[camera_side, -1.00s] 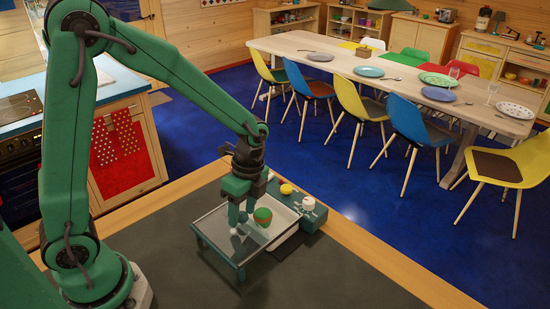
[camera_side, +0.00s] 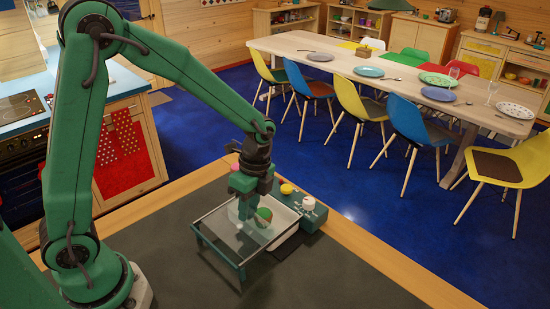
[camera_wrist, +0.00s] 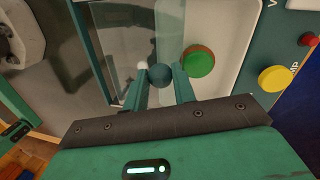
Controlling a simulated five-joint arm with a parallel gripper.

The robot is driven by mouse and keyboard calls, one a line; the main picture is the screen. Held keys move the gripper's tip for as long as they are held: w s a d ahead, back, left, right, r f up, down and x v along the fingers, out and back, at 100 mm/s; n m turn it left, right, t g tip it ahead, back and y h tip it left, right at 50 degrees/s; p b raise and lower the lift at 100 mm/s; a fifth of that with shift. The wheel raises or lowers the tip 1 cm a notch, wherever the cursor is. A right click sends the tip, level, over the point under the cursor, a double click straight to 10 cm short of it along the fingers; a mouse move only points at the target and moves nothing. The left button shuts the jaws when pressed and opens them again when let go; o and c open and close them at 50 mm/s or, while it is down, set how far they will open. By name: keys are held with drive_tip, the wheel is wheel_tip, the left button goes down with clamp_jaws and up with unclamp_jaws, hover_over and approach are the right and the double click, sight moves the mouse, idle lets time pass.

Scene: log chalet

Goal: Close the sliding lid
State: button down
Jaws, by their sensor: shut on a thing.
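The sliding lid (camera_wrist: 112,50) is a clear pane on a teal-framed box, seen left of the open part in the wrist view. In the side view the lid (camera_side: 217,229) covers the left part of the box. My gripper (camera_wrist: 160,84) is shut on a round dark teal knob (camera_wrist: 158,76), which appears to belong to the lid. In the side view my gripper (camera_side: 245,213) points down over the box's middle. A red and green ball (camera_wrist: 200,61) lies in the white interior, just right of my fingers. A small white ball (camera_wrist: 141,66) shows beside the knob.
A teal panel with a yellow button (camera_side: 287,189) and a white knob (camera_side: 308,203) stands at the box's right end. A red button (camera_wrist: 308,39) shows in the wrist view. The dark worktop (camera_side: 330,280) in front is clear.

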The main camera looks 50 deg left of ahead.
drive_tip(key=w, duration=0.8)
drive_tip(key=shift+a, duration=0.2)
drive_tip(key=c, duration=1.1)
unclamp_jaws()
drive_tip(key=shift+c, duration=0.2)
drive_tip(key=shift+r, duration=0.15)
wheel_tip(320, 180, up, 8)
drive_tip(key=w, duration=0.1)
drive_tip(key=shift+w+f, duration=0.2)
drive_tip(key=shift+f, duration=0.05)
drive_tip(key=shift+d, duration=0.1)
